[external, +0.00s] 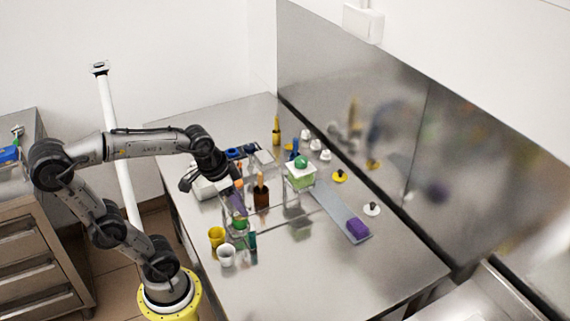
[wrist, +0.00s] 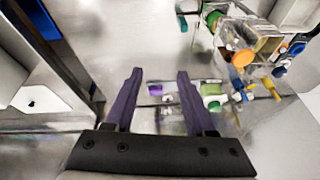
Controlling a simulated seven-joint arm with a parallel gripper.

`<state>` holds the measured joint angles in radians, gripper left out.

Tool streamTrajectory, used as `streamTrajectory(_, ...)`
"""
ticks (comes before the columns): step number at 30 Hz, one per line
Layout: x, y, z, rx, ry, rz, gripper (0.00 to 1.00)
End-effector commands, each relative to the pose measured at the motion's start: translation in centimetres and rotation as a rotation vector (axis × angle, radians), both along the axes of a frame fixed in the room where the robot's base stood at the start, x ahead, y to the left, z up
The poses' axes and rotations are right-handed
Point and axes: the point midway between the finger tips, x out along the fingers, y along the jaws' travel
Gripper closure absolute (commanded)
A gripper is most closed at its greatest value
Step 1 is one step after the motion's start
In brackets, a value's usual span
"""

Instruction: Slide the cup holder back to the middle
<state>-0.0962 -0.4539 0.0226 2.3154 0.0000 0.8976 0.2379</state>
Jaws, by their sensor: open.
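My gripper (external: 238,208) points down over the table's left-middle part, its purple fingers spread and nothing seen held between them. It also shows open in the wrist view (wrist: 159,74). I cannot tell for certain which thing is the cup holder. A clear stand with a green-topped container (external: 300,174) is at the far end of a grey-blue strip (external: 331,205), apart from my gripper. A purple block (external: 357,228) sits at the strip's near end. Just below my gripper are a green item (external: 239,225), a yellow cup (external: 216,236) and a white cup (external: 226,256).
A brown jar with a brush (external: 261,194) stands close to the right of my gripper. The table's near right part (external: 330,270) is clear.

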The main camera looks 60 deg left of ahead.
Motion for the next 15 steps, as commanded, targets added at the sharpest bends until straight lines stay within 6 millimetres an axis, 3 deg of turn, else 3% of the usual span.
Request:
streamTrajectory(3,2.7,1.9,-1.9,0.001,0.103,0.019,0.45)
streamTrajectory(7,4.8,4.1,-4.4,-0.012,0.204,0.05,0.45)
streamTrajectory(15,5.8,6.9,-8.7,-0.054,0.342,0.127,0.45)
